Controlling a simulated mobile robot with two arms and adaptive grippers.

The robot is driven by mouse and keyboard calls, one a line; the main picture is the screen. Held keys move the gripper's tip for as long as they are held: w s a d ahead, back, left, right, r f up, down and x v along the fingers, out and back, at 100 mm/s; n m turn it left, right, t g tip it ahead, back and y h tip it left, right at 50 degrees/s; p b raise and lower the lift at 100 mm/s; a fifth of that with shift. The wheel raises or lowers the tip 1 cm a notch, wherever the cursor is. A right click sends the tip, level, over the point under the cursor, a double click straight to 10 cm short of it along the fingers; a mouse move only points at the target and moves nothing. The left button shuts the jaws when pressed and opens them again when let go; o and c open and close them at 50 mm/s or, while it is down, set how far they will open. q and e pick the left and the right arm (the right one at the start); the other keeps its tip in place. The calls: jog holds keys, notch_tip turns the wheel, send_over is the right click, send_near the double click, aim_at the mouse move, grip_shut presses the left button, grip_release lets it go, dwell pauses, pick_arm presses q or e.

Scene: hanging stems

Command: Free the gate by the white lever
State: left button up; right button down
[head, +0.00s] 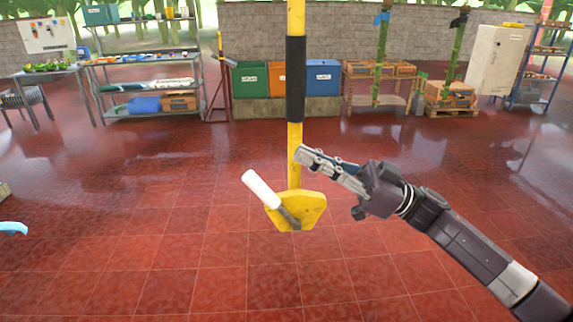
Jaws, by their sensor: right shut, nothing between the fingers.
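A white lever (262,189) sticks up and to the left from a yellow bracket (309,207) at the lower end of a yellow post (295,140). The post has a black sleeve (296,78) higher up. The lever's grey lower arm lies across the bracket's face. My right gripper (300,153) is shut and empty. Its fingertips point left, up and to the right of the lever, and overlap the post in the picture; whether they touch it I cannot tell. The gate itself cannot be made out. My left gripper does not show.
Green, orange and blue bins (324,80) stand at the back. A shelf rack (150,88) stands at the back left, and a white cabinet (497,60) at the back right. A light-blue object (12,228) shows at the left edge. The red tiled floor around the post is clear.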

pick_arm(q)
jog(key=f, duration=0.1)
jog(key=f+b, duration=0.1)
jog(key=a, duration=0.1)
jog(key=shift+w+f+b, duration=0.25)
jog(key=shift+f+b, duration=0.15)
pick_arm(e)
jog(key=d, duration=0.4)
jog(key=shift+s+d, duration=0.2)
jog(key=shift+d, duration=0.2)
